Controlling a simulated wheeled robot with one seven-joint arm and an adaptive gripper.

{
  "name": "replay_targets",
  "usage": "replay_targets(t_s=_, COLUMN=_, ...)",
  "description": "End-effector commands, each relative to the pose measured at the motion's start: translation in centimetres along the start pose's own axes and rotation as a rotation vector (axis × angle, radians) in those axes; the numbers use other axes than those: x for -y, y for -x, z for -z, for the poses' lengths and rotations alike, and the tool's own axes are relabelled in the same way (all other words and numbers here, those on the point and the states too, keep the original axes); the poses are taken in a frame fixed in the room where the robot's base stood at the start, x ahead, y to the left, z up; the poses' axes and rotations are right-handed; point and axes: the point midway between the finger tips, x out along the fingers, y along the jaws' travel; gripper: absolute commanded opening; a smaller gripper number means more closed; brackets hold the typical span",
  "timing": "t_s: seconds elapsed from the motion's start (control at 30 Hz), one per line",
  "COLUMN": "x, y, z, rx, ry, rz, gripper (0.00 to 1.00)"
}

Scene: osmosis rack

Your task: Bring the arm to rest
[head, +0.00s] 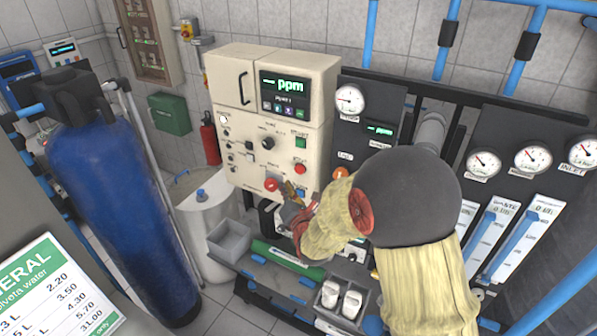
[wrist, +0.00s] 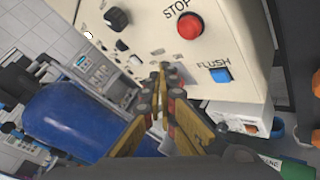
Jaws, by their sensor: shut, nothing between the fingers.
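My gripper (head: 296,208) is in front of the lower part of the cream control panel (head: 275,190) in the head view. Its fingers are shut and empty. In the wrist view my gripper (wrist: 163,80) points toward the panel, with its fingertips together left of the blue FLUSH button (wrist: 215,75) and below the red STOP button (wrist: 190,26). I cannot tell whether the tips touch the panel. My arm, partly in a pale yellow cover, reaches in from the lower right and hides part of the rack.
A tall blue tank (head: 115,190) stands at left. A grey bin (head: 229,240), a green cylinder (head: 288,258) and white cups (head: 340,298) are low in front of the panel. Gauges (head: 485,163) and flow meters (head: 515,235) are at right. A price sign (head: 55,290) fills the lower left.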

Motion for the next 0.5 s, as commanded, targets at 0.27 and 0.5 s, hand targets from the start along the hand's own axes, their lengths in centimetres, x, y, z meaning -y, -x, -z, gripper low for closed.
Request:
replay_targets(t_s=0.27, x=0.2, y=0.0, z=0.3, rx=-0.011, ry=-0.095, rz=0.009, gripper=0.00)
replay_targets(t_s=0.5, x=4.0, y=1.1, z=5.6, rx=-0.163, ry=-0.505, rz=0.194, gripper=0.00)
